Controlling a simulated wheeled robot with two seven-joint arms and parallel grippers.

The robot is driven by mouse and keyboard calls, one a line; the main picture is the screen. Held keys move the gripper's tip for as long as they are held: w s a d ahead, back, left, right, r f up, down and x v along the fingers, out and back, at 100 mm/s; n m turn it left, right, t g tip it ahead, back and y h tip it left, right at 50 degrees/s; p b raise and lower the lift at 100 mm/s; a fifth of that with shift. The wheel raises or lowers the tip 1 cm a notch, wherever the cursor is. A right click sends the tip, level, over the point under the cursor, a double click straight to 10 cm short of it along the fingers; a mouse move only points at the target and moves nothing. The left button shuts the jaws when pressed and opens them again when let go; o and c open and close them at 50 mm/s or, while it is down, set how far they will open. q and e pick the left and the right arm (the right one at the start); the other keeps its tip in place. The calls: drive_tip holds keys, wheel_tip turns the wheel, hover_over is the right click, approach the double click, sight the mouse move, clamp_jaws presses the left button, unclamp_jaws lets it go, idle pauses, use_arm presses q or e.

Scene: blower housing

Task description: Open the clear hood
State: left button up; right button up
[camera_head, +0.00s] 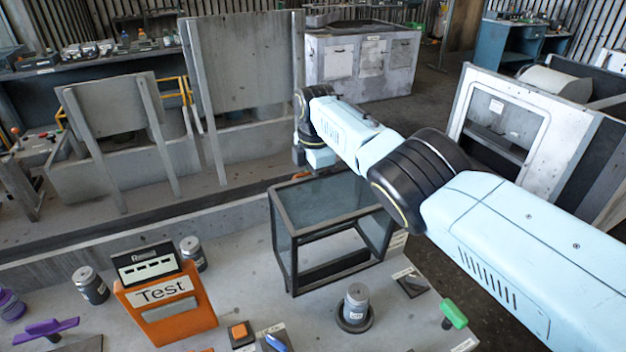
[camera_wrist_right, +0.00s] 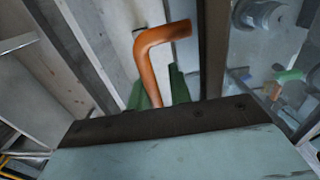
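The clear hood (camera_head: 283,240) is a dark-framed box with see-through panels on the grey bench. In the head view its top lies level and its frame stands upright, so it looks closed. My right arm reaches in from the right, over the hood's right part. My right gripper (camera_head: 312,158) is at the hood's far edge, partly hidden behind my wrist. I cannot tell whether it touches the hood, and its fingers do not show clearly. In the right wrist view a dark strip with a pale panel fills the bottom. My left gripper is not in view.
An orange Test box (camera_head: 170,308) stands left of the hood. A grey canister (camera_head: 355,302) in a dark ring and a green handle (camera_head: 453,313) are in front and to the right. An orange bent pipe (camera_wrist_right: 158,42) shows in the right wrist view. Grey upright panels (camera_head: 240,65) stand behind.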

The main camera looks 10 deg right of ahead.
drive_tip(key=shift+r, duration=0.1)
drive_tip(key=shift+r, duration=0.2)
wheel_tip(320, 180, up, 2)
drive_tip(key=shift+r+p, duration=0.25)
drive_tip(key=shift+p, duration=0.5)
wheel_tip(320, 180, up, 10)
drive_tip(key=shift+s+r, duration=0.15)
drive_tip(key=shift+s, duration=0.15)
